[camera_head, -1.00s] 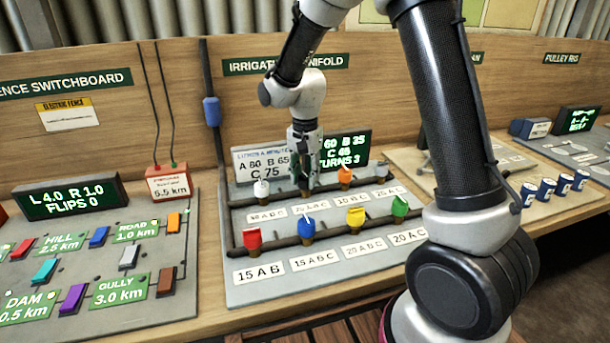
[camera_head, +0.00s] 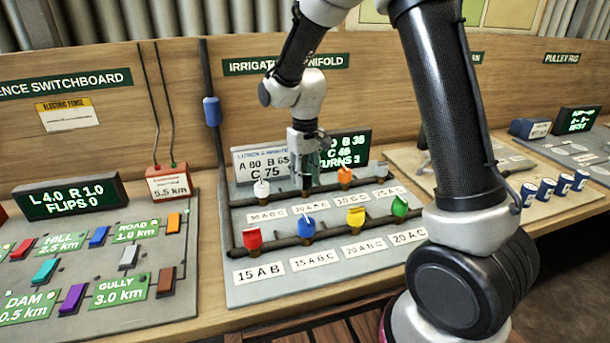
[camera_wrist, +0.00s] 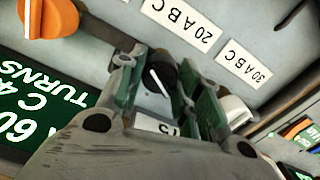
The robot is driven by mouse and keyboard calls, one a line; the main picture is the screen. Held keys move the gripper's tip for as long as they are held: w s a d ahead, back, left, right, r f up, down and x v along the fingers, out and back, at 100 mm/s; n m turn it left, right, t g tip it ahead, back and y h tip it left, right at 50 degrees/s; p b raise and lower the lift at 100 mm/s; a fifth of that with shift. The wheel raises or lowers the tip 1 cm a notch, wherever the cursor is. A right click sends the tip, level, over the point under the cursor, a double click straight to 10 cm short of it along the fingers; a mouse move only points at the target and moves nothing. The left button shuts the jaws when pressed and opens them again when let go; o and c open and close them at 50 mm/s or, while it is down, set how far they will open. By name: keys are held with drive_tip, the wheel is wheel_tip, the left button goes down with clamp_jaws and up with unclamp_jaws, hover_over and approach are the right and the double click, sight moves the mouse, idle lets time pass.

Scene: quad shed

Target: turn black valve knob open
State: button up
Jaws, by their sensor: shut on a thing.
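The black valve knob (camera_wrist: 161,70) shows in the wrist view between the fingers of my gripper (camera_wrist: 163,88). It is round and dark, with a white pointer line on it. The green-padded fingers are shut on it from both sides.
A white knob (camera_head: 261,189) and an orange knob (camera_head: 345,176) stand either side in the back row. Red (camera_head: 252,239), blue (camera_head: 306,227), yellow (camera_head: 356,217) and green (camera_head: 400,206) knobs stand in front. A display (camera_head: 345,150) is behind my gripper.

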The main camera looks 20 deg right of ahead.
drive_tip(key=n, duration=0.6)
idle(0.6)
drive_tip(key=o, duration=1.1)
drive_tip(key=shift+c, duration=0.2)
drive_tip(key=shift+r, duration=0.1)
wheel_tip(320, 180, up, 12)
